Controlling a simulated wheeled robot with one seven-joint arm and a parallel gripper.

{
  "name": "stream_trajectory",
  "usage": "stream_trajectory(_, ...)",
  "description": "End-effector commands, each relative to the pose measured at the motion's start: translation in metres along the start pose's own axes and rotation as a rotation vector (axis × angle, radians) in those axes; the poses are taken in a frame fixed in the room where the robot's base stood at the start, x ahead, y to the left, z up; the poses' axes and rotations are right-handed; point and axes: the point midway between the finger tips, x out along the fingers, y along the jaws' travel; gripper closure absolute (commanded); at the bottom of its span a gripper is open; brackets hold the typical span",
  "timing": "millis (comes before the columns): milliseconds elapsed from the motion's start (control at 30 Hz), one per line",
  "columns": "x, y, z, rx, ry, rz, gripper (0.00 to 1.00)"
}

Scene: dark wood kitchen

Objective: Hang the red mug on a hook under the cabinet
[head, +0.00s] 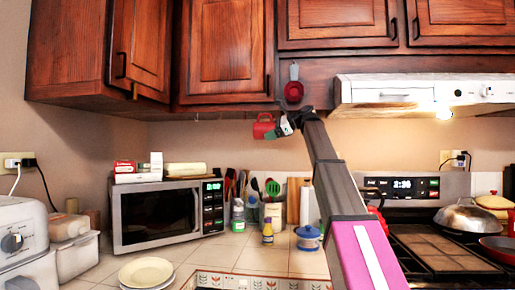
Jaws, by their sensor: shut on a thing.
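The red mug (263,126) is in the air just below the wall cabinet (223,50), left of the range hood. My gripper (279,128) is at the mug's right side and is shut on it. The fingers are small in this view, so the exact grip on the mug is hard to make out. Small hooks (200,117) show faintly along the cabinet's underside, to the left of the mug. I cannot tell whether the mug touches a hook.
A white range hood (400,95) is right of my gripper, above the stove. A microwave (165,215) stands below left. Utensils, bottles and a blue-lidded pot (308,238) stand on the counter below. A red measuring cup (293,91) hangs on the cabinet side above my gripper.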

Motion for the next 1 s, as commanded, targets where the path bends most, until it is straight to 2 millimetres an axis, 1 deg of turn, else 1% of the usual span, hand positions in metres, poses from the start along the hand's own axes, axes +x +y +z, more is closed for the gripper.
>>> stream_trajectory(33,-0.007,-0.005,0.002,0.005,-0.008,-0.014,0.53)
stream_trajectory(67,-0.009,-0.007,0.003,0.007,-0.012,-0.018,0.53)
stream_trajectory(200,-0.014,-0.011,0.004,0.011,-0.019,-0.028,0.53)
stream_trajectory(467,-0.012,-0.016,0.001,0.011,-0.019,-0.028,0.53)
stream_trajectory(1000,-0.007,-0.039,-0.013,0.01,-0.018,-0.027,0.53)
